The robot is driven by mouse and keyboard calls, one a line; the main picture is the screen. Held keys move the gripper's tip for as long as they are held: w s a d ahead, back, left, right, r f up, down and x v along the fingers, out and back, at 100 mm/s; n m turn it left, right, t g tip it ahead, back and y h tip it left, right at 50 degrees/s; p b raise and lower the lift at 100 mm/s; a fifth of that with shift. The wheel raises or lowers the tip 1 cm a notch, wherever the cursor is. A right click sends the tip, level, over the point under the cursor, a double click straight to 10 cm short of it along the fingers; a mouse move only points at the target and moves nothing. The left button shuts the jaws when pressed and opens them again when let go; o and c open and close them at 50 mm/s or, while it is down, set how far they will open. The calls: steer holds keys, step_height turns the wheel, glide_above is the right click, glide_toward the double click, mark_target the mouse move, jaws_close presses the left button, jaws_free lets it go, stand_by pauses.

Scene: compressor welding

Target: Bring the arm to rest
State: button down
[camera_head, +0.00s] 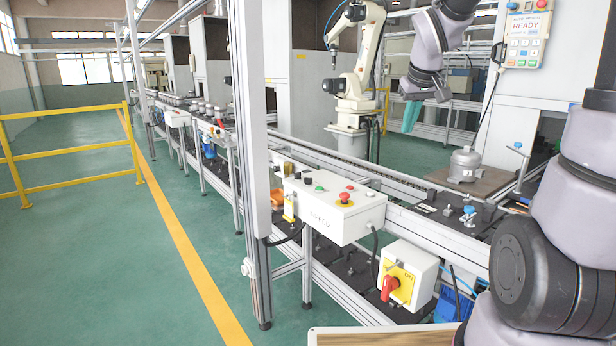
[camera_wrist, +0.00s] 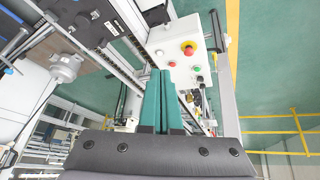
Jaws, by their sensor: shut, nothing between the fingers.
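My gripper (camera_head: 411,117) hangs in the air at the upper right of the head view, with its teal fingers pointing down. In the wrist view the two teal fingers (camera_wrist: 161,100) lie side by side, shut, with nothing held. The gripper is above and apart from the conveyor line. My purple-grey arm links fill the right edge of the head view.
A white control box (camera_head: 336,208) with a red button stands on the conveyor's near side. A grey compressor (camera_head: 465,164) sits on a brown plate right of the gripper. A white robot arm (camera_head: 357,70) stands behind. A metal post (camera_head: 250,150) rises at the left. Yellow railings (camera_head: 70,155) border open green floor.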

steer(key=s+r+m+y, duration=0.1)
steer(key=s+r+m, duration=0.1)
steer(key=s, duration=0.8)
steer(key=s+r+m+t+y, duration=0.1)
steer(key=s+r+m, duration=0.2)
steer(key=s, duration=0.7)
steer(key=shift+s+m, duration=0.3)
